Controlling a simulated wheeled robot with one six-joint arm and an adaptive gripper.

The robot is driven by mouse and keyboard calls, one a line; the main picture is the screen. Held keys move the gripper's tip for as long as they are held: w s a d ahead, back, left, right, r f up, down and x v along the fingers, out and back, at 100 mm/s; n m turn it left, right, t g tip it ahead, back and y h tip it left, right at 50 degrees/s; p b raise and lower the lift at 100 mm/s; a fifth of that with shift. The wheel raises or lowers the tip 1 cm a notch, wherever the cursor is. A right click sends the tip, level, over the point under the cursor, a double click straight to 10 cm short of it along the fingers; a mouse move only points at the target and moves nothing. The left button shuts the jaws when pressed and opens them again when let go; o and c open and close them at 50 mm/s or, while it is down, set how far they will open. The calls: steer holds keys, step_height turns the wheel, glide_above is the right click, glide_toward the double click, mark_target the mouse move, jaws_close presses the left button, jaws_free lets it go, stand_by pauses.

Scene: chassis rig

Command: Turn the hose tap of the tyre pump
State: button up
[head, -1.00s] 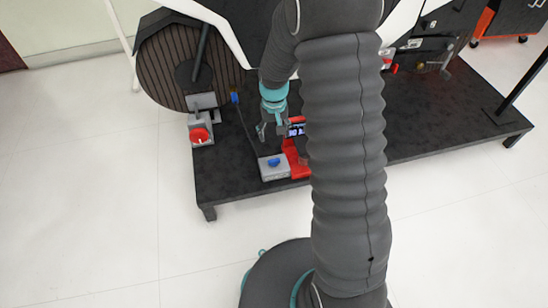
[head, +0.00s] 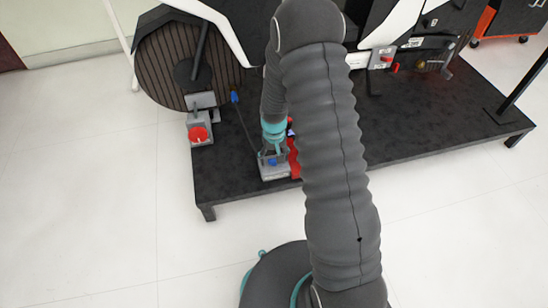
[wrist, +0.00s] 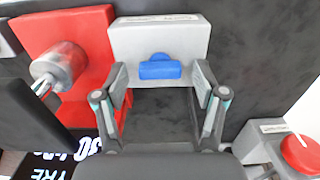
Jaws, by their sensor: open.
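The tyre pump has a red body (head: 294,165) and a grey block (head: 268,174) at the front of the black platform. In the wrist view the grey block (wrist: 195,40) carries a blue tap (wrist: 160,69), its bar lying crosswise in the picture. My gripper (wrist: 159,74) is open and empty, its fingers on either side of the tap, with a gap at both sides. I cannot tell whether the fingertips reach down to tap height. In the head view my gripper (head: 270,157) is over the block and partly covers the tap.
A grey box with a red knob (head: 198,134) stands left of the pump; the knob also shows in the wrist view (wrist: 300,151). A metal fitting (wrist: 60,66) juts from the pump's red part. A dark hose runs from a blue connector (head: 235,97). A wheel (head: 175,65) stands behind.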

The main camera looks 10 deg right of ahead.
steer(key=c, duration=1.1)
steer(key=shift+c, duration=0.2)
steer(key=shift+n, duration=0.3)
steer(key=n+b, duration=0.1)
steer(key=n, duration=0.8)
steer(key=o, duration=1.1)
